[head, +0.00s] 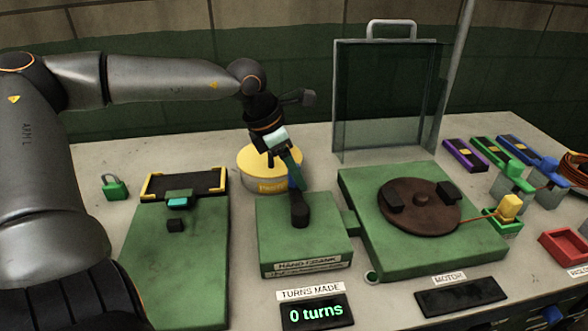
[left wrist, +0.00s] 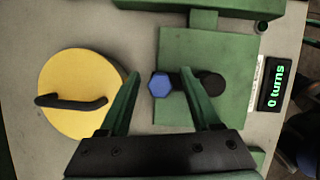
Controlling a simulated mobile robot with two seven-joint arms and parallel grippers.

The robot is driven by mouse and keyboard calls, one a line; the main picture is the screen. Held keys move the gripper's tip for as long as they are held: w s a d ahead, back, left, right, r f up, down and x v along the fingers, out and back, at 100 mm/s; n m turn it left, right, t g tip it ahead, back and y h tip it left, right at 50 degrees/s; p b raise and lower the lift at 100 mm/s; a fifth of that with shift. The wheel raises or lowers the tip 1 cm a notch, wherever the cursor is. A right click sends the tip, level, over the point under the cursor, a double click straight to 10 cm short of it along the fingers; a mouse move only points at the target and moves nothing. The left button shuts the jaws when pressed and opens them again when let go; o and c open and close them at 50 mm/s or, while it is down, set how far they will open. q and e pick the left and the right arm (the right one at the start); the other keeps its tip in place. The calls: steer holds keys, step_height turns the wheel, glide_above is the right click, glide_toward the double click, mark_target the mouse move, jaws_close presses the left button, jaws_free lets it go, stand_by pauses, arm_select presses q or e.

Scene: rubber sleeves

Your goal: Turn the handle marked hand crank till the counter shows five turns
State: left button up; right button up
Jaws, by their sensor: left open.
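The hand crank is a green box (head: 303,240) labelled HAND CRANK, with a black hub and arm (head: 300,212) on top. The crank's blue hexagonal knob (left wrist: 160,86) shows in the left wrist view at the end of the arm. My left gripper (head: 292,172) is above the far side of the box, its green fingers pointing down at the knob. In the left wrist view the open fingers (left wrist: 159,75) stand on either side of the knob, with gaps. Contact is not visible. The counter (head: 316,312) reads 0 turns. My right gripper is not in view.
A yellow round tin (head: 258,180) with a black handle stands close behind the crank. To the right are a green base with a brown disc (head: 420,225) and an upright clear panel (head: 385,100). A green board (head: 180,260) and padlock (head: 114,187) lie left.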

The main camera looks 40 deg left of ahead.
arm_select(q)
jaws_close()
stand_by(0.5)
stand_by(0.9)
